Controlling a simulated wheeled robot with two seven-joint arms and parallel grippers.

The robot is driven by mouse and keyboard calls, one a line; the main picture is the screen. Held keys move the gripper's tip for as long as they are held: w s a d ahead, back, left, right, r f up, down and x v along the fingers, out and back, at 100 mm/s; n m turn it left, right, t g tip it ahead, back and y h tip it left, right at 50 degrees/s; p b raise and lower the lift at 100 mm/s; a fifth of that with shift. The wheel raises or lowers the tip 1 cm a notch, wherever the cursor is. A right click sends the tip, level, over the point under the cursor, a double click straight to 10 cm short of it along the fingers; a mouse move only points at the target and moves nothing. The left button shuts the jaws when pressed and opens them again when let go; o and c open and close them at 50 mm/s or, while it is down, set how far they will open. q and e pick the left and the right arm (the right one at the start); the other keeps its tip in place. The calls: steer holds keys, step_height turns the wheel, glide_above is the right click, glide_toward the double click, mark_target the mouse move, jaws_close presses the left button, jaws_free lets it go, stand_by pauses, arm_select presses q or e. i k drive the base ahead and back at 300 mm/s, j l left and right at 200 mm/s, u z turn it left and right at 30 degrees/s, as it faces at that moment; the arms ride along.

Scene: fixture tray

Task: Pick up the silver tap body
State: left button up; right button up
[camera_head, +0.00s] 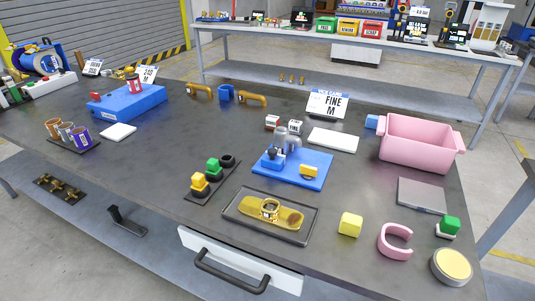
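A silver-grey upright piece that looks like the silver tap body (281,138) stands at the back of a blue fixture plate (312,181), near the middle of the dark table. A second grey cylindrical part (295,143) is close beside it on the right; I cannot tell whether the two are joined. A small dark-blue block (272,154) and a yellow part (309,171) are on the plate in front and partly hide the bases of the grey parts. Neither of my grippers is in view.
In front is a dark tray (238,217) holding a gold part (284,216). A pink bin (418,143) stands at the right, a white board (333,139) and a sign (327,103) behind. The table's left middle is mostly clear.

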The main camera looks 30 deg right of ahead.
mark_target(282, 137)
steer(key=i+j+z, duration=0.45)
steer(key=j+z, duration=0.15)
steer(key=i+j+z, duration=0.25)
steer(key=j+z, duration=0.3)
steer(key=j, duration=0.2)
steer(key=i, duration=0.05)
